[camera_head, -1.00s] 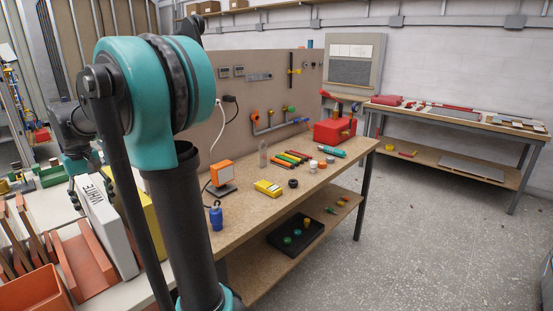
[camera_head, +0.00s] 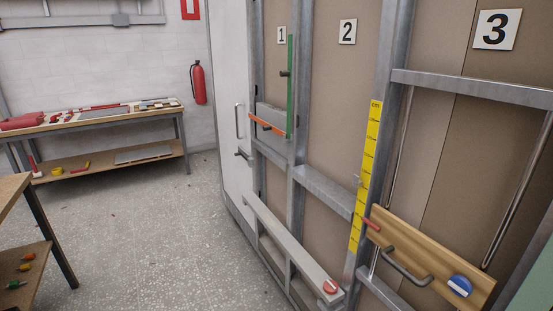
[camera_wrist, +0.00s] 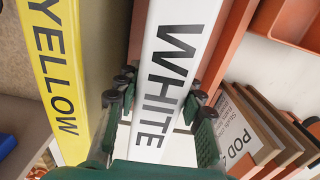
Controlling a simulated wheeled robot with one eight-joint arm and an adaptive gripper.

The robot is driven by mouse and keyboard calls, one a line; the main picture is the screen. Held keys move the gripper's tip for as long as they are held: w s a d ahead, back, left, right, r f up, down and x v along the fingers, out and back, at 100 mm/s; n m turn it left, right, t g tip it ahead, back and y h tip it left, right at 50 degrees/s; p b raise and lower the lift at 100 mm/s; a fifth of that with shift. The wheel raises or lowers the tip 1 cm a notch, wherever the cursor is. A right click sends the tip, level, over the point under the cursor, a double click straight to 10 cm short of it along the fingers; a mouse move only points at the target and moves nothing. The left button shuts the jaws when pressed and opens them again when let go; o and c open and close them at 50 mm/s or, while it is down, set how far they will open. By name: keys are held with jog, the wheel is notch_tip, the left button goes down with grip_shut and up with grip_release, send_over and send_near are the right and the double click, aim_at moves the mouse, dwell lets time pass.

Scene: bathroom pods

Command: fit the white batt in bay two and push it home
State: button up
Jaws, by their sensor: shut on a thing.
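The white batt (camera_wrist: 180,75), a slim white block lettered WHITE, stands between the fingers of my gripper (camera_wrist: 160,100) in the wrist view. The green and black fingers are shut on its two sides. Its lower part is hidden by the gripper. The head view shows neither batt nor gripper. There, bay two (camera_head: 338,115) is a tan-backed space between grey metal studs, under a plate marked 2 (camera_head: 347,31). A horizontal grey rail (camera_head: 324,191) crosses it.
A yellow batt (camera_wrist: 52,75) stands close left of the white one; orange rack parts and a POD board (camera_wrist: 240,130) are at right. Bay one (camera_head: 272,75) has a green bar and orange strip; bay three holds a wooden board (camera_head: 430,260). Open floor (camera_head: 170,240) lies left.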

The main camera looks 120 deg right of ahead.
jog(key=shift+r, duration=3.45)
